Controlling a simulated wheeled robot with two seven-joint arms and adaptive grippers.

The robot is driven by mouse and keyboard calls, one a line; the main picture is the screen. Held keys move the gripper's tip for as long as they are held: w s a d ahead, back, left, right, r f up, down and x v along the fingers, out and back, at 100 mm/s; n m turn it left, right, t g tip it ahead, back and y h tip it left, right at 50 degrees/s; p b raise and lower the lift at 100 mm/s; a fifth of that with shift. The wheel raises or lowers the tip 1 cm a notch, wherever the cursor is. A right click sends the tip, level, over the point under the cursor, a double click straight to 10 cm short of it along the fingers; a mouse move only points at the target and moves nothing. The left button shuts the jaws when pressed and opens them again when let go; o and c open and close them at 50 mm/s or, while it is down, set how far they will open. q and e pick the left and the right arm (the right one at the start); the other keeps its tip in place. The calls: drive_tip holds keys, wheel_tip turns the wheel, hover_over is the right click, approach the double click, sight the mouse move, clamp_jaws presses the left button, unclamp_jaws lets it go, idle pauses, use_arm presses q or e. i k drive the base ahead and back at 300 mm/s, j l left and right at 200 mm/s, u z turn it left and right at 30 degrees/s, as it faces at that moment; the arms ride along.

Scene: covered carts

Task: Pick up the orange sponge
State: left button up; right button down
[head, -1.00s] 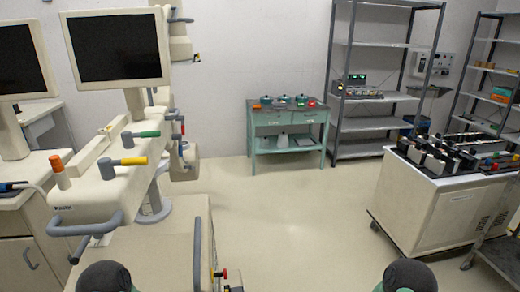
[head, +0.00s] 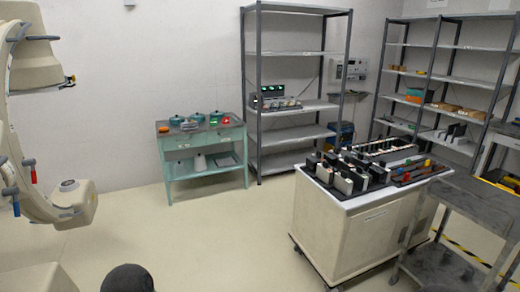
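A small orange item (head: 163,129) lies at the left end of the top of the teal cart (head: 201,166), by the far wall. It could be the orange sponge, but it is too small to tell for certain. Several teal lidded pots (head: 198,117) stand to its right on the same top. Neither of my grippers is in view, so I cannot see whether they are open or shut.
Open floor (head: 200,235) lies before the teal cart. A white cabinet cart (head: 345,235) with black items and a grey cart (head: 470,210) stand at right. A grey shelf rack (head: 258,150) is beside the teal cart. Pale equipment (head: 38,190) is at left.

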sight(164, 129)
drive_tip(key=i+u, duration=0.25)
drive_tip(key=i, duration=0.2)
drive_tip(key=i+l+u, duration=0.15)
drive_tip(key=i+u, duration=0.15)
drive_tip(key=i, duration=0.2)
drive_tip(key=i+l+u, duration=0.25)
drive_tip(key=i, duration=0.2)
drive_tip(key=i+j, duration=0.15)
drive_tip(key=i, duration=1.85)
drive_tip(key=i+j+u, duration=0.1)
drive_tip(key=i, duration=1.9)
drive_tip(key=j, duration=0.1)
